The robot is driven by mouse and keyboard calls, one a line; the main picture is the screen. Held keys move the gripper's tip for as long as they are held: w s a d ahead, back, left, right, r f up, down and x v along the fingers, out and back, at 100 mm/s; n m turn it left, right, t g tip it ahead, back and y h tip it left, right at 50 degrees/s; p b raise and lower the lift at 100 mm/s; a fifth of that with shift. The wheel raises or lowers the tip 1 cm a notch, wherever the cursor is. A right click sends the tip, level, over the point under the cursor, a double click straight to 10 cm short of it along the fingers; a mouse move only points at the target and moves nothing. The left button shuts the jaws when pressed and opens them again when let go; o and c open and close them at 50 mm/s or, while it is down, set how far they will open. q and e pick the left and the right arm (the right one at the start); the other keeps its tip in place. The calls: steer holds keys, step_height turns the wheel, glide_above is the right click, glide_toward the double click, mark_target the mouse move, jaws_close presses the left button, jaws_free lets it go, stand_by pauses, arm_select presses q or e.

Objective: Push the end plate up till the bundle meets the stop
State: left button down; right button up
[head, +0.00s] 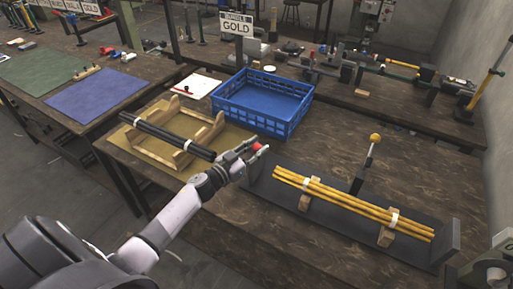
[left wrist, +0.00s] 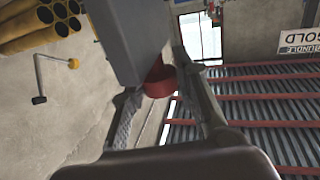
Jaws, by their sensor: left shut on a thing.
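A bundle of gold rods (head: 345,200), held by white bands, lies on two wooden supports on a dark press base (head: 330,228). An upright grey end plate (head: 263,163) stands near the bundle's left end; I cannot tell if they touch. An upright plate, the stop (head: 447,244), stands at the right end, with a small gap to the rods. My left gripper (head: 256,150) is shut on the red knob (head: 258,146) of the end plate. In the left wrist view the red knob (left wrist: 160,82) sits between the fingers, against the grey plate (left wrist: 130,38). My right gripper is not in view.
A lever with a yellow ball (head: 375,138) stands behind the bundle. A wooden cradle (head: 160,160) with black rods is at left. Bare tabletop lies in front of the press.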

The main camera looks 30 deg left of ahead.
arm_select(q)
steer(key=shift+d, duration=0.4)
steer(key=d+p, duration=0.2)
steer(key=d, duration=0.6)
steer(key=shift+d, duration=0.15)
steer(key=c, duration=1.2)
jaws_free()
steer(key=shift+s, duration=0.1)
steer(key=v, duration=1.2)
